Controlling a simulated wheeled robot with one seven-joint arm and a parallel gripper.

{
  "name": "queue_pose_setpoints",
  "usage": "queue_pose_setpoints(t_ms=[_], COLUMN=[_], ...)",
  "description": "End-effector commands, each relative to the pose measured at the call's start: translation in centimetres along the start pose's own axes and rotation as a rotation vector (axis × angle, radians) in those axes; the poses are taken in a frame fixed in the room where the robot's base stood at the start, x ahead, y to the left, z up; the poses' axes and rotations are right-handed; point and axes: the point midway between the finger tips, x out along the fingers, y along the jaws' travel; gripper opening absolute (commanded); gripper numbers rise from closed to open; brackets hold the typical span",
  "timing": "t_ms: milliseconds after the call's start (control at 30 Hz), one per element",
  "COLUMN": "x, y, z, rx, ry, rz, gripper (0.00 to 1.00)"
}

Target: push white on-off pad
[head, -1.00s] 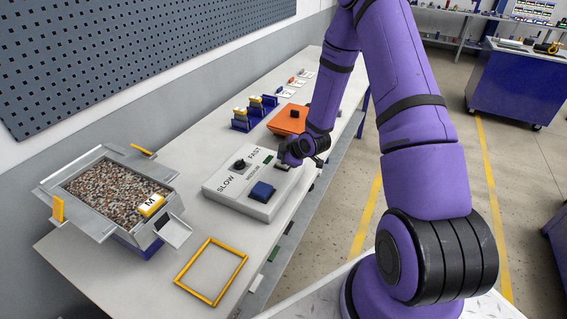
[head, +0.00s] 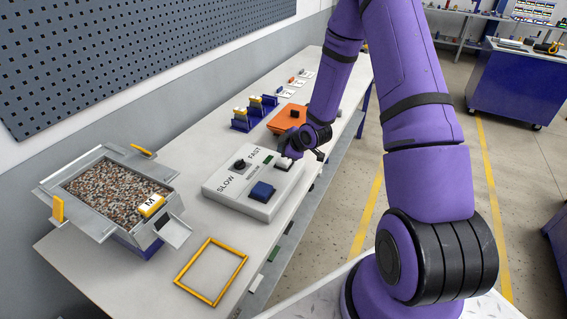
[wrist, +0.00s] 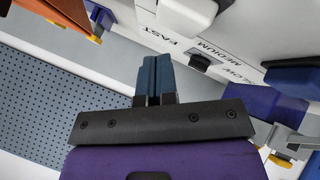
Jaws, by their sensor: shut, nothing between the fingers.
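The white pad (head: 284,163) sits on the right part of the grey-white control box (head: 236,207), beside a blue pad (head: 262,192). The white pad also shows at the top of the wrist view (wrist: 188,14), with the blue pad (wrist: 294,78) at the right edge. My gripper (head: 291,152) is just above and behind the white pad in the head view, partly hidden by its own wrist. In the wrist view my gripper's blue fingers (wrist: 154,68) are together and empty, apart from the pad. Whether the pad is pressed in cannot be told.
An orange box (head: 288,120) stands behind. A gravel-filled tray (head: 110,225) and a yellow frame (head: 212,271) are on the table's near part.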

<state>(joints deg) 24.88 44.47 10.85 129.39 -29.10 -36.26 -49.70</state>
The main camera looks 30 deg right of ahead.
Motion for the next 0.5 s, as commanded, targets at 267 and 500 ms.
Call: queue_pose_setpoints(t_ms=[267,500], x=[-1.7,-3.2], y=[1.3,2.3], z=[-1.2,-2.3], rx=[-0.002,-0.001], ry=[0.000,0.001], rz=[0.002,0.002], gripper=[0.00,0.00])
